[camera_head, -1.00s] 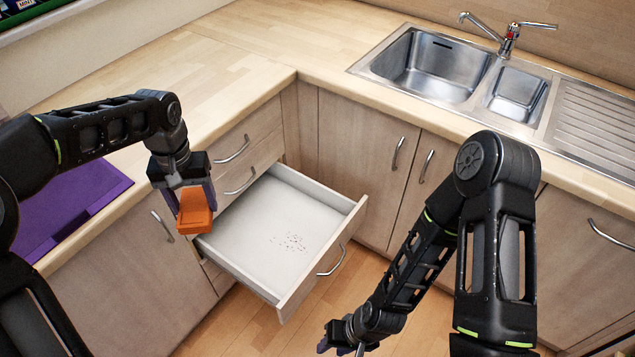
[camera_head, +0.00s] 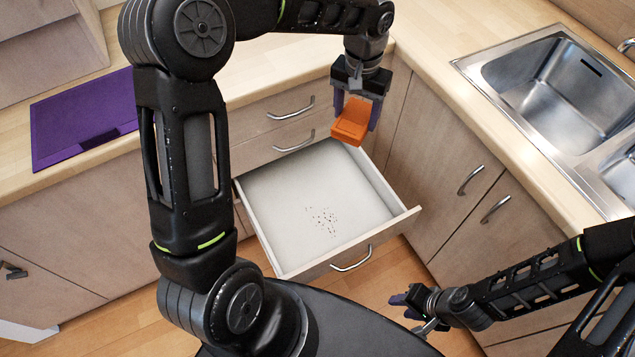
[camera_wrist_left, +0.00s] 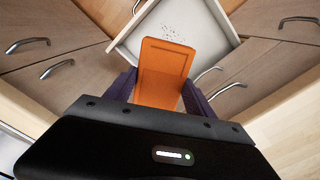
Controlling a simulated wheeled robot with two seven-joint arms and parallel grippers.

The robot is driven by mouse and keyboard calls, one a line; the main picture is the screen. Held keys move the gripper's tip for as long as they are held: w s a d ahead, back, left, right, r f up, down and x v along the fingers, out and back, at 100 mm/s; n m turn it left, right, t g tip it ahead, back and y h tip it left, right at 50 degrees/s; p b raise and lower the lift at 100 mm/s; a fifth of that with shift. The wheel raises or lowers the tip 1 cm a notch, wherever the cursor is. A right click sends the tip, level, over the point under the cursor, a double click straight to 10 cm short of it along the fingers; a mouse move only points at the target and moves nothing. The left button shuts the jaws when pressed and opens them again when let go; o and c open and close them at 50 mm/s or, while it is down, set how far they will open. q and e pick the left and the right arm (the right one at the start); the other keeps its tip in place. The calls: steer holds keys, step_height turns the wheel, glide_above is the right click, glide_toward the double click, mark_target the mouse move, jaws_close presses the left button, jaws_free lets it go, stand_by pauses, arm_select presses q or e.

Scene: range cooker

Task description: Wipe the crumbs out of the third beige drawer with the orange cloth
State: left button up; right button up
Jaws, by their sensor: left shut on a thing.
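The third beige drawer (camera_head: 280,199) is pulled open below two closed drawers; its pale inside also shows in the left wrist view (camera_wrist_left: 205,22). Dark crumbs (camera_head: 323,220) lie scattered on its floor, near the front middle, and show in the left wrist view (camera_wrist_left: 184,31). My left gripper (camera_head: 357,108) is shut on the orange cloth (camera_head: 350,124), a folded block, and holds it above the back right part of the drawer, apart from the drawer floor. The cloth fills the middle of the left wrist view (camera_wrist_left: 160,75). My right gripper (camera_head: 410,308) hangs low at the lower right, its fingers small and partly hidden.
The wooden worktop (camera_head: 270,60) runs behind the drawers, with a purple panel (camera_head: 75,120) at the left. A metal sink (camera_head: 545,75) is at the right. Closed cabinet doors (camera_head: 445,160) stand close to the drawer's right side.

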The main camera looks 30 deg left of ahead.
arm_select(q)
steer(key=a+f+m+b, duration=0.2)
steer(key=a+f+b, duration=0.1)
steer(key=f+b, duration=0.6)
steer(key=a+f+m+b, duration=0.2)
steer(key=a+f+b, duration=0.2)
steer(key=f+b, duration=0.6)
steer(key=s+a+f+m+b, duration=0.1)
steer(key=a+f+m+b, duration=0.1)
steer(key=f+b, duration=0.8)
step_height(320, 180, down, 8)
steer(key=shift+a+f, duration=0.2)
steer(key=shift+a, duration=0.7)
